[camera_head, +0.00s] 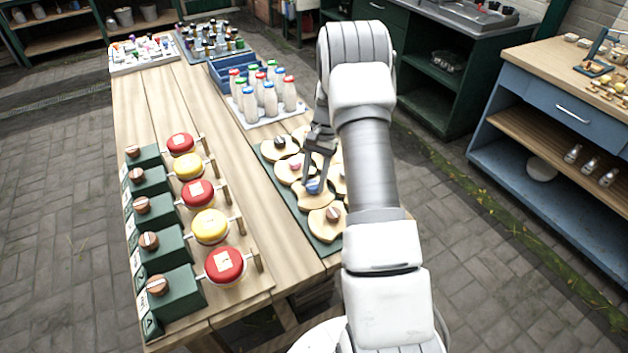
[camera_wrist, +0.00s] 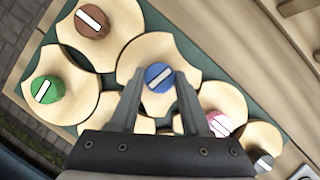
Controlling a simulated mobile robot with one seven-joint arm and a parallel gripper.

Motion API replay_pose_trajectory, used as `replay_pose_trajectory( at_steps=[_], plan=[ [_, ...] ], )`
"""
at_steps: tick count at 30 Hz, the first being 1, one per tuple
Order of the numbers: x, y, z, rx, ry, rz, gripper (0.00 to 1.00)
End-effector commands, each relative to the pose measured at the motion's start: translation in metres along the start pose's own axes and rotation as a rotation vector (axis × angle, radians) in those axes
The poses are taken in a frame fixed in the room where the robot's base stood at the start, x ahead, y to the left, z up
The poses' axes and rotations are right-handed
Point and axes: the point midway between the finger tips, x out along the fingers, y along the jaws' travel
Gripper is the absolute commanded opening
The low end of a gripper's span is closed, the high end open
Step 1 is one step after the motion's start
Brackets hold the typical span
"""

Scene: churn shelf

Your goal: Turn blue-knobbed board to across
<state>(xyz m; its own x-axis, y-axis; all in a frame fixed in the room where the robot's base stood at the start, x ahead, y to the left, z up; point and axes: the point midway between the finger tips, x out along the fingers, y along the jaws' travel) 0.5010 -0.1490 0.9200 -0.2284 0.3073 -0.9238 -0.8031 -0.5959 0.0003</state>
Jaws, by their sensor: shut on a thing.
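The blue knob (camera_wrist: 158,77) has a white stripe running diagonally, from lower left to upper right in the wrist view. It sits on a pale wooden board (camera_wrist: 150,48) with curved-in sides; in the head view the board (camera_head: 318,202) lies on a dark green base. My gripper (camera_wrist: 159,78) has one finger on each side of the blue knob and is shut on it. In the head view my gripper (camera_head: 313,184) reaches down to the knob, and the arm hides part of the boards to the right.
Neighbouring boards lie close around, with a brown knob (camera_wrist: 92,21), a green knob (camera_wrist: 46,89), a pink knob (camera_wrist: 220,123) and a dark knob (camera_wrist: 263,161). Several capped bottles (camera_head: 270,98) stand behind. Red and yellow round-topped devices (camera_head: 211,226) line the table's left side.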

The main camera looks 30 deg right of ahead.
Motion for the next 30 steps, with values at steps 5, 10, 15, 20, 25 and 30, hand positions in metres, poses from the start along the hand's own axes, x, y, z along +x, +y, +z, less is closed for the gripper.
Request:
replay_pose_trajectory(
  at_steps=[5, 10, 15, 20, 25, 30],
  plan=[
    [0.0002, -0.0008, -0.0003, -0.094, 0.001, 0.039, 0.00],
    [-0.0001, -0.0015, 0.0000, -0.150, 0.001, 0.062, 0.00],
    [-0.0002, -0.0014, 0.0002, -0.177, 0.001, 0.073, 0.00],
    [-0.0002, -0.0014, 0.0003, -0.184, 0.000, 0.076, 0.00],
    [-0.0002, -0.0014, 0.0004, -0.184, 0.000, 0.076, 0.00],
    [-0.0001, -0.0015, 0.0004, -0.184, 0.000, 0.076, 0.57]
  ],
)
